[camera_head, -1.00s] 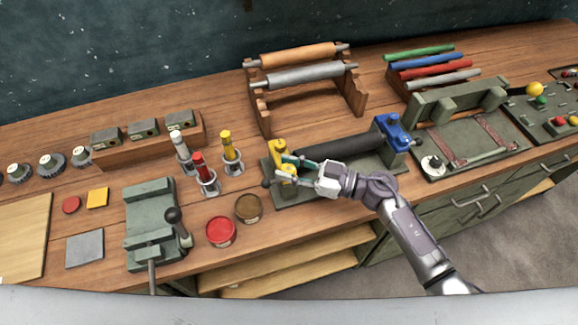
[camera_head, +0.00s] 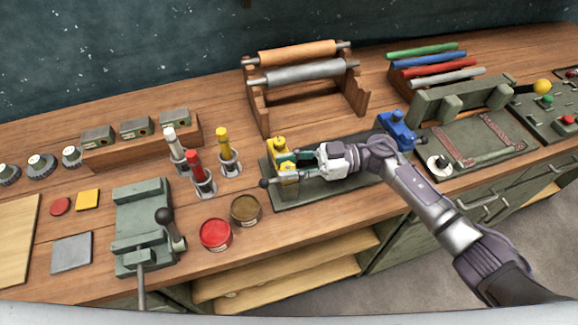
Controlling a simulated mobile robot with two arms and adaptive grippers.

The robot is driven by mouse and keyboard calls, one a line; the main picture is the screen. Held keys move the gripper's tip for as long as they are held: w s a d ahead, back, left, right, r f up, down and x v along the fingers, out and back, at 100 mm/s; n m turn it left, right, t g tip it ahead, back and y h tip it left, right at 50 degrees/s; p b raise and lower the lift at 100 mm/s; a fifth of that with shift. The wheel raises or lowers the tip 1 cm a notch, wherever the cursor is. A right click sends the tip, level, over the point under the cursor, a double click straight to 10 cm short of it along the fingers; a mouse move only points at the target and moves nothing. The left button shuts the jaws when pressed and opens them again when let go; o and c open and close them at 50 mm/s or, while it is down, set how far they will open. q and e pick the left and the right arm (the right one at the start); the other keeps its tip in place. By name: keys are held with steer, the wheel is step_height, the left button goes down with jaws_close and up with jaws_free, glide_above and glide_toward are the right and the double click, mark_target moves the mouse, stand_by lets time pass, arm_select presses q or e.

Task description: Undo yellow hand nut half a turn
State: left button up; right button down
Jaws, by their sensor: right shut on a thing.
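My right gripper (camera_head: 280,169) reaches in from the right and is shut at the yellow end, on the yellow hand nut. The fingers cover most of the nut, so its exact angle cannot be seen. A small dark ball knob shows just left of the fingertips. My left gripper is not in view.
Red (camera_head: 215,235) and brown (camera_head: 245,209) tins stand left of the stand. Upright red, yellow and white tubes (camera_head: 223,150) stand close behind. A green vise (camera_head: 142,225) is further left. A wooden rack with rollers (camera_head: 262,105) stands behind; a green press plate (camera_head: 480,150) lies right.

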mark_target(289, 166)
steer(key=c, duration=0.7)
jaws_free()
steer(key=shift+c, duration=0.2)
step_height(289, 166, up, 10)
